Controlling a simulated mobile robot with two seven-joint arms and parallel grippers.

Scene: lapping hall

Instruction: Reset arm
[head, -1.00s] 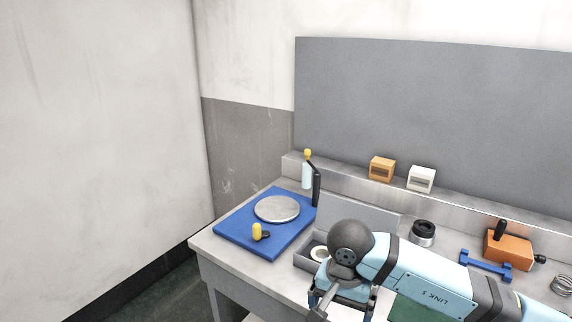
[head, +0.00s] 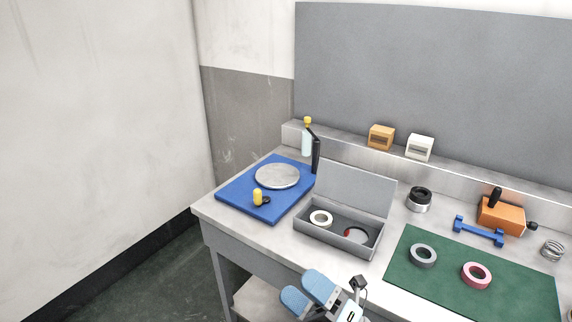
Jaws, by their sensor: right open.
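My right gripper (head: 307,294) shows at the bottom edge of the head view, in front of the bench. Its two light-blue fingers are apart, with nothing seen between them. It is clear of the things on the bench. Most of my right arm is below the picture. My left gripper is not in view.
The bench (head: 268,240) holds a blue base (head: 233,198) with a round metal plate (head: 277,176), and an open grey box (head: 325,238) with a pale ring (head: 320,219) inside. A green mat (head: 445,288) carries a grey ring (head: 423,256) and a pink ring (head: 476,275).

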